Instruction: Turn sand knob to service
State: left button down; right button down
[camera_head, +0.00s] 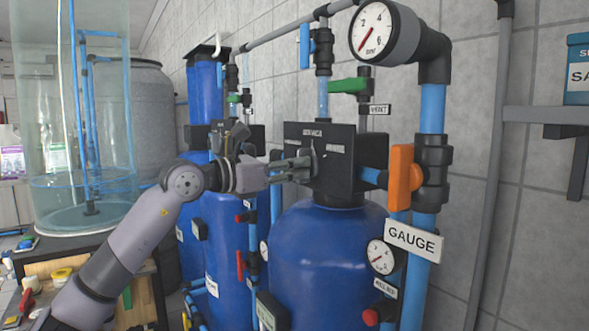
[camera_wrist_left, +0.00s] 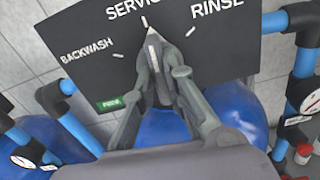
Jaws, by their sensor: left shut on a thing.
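The black valve panel (camera_head: 345,140) sits on top of the blue tank (camera_head: 325,240). In the left wrist view the panel (camera_wrist_left: 225,45) carries the labels SERVICE, RINSE and BACKWASH. The grey knob (camera_wrist_left: 152,50) has a pale pointer line that points up toward the white mark below SERVICE. My left gripper (camera_head: 305,165) reaches the panel face from the left. In the left wrist view the left gripper's fingers (camera_wrist_left: 160,80) are shut around the knob and hide its lower part. My right gripper does not show.
An orange valve handle (camera_head: 400,178) and blue pipes stand right of the panel, with a GAUGE sign (camera_head: 414,240) below. A large pressure gauge (camera_head: 384,32) hangs above. A second blue tank (camera_head: 215,245) stands behind my left forearm. A clear cylinder (camera_head: 75,110) stands at the left.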

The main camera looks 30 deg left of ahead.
pick_arm(q)
jog(key=shift+n, duration=0.6)
jog(key=c, duration=1.6)
grip_release()
jog(key=shift+c, duration=0.2)
jog(key=v, duration=0.7)
jog(key=shift+s, duration=0.35)
jog(key=shift+a, duration=0.15)
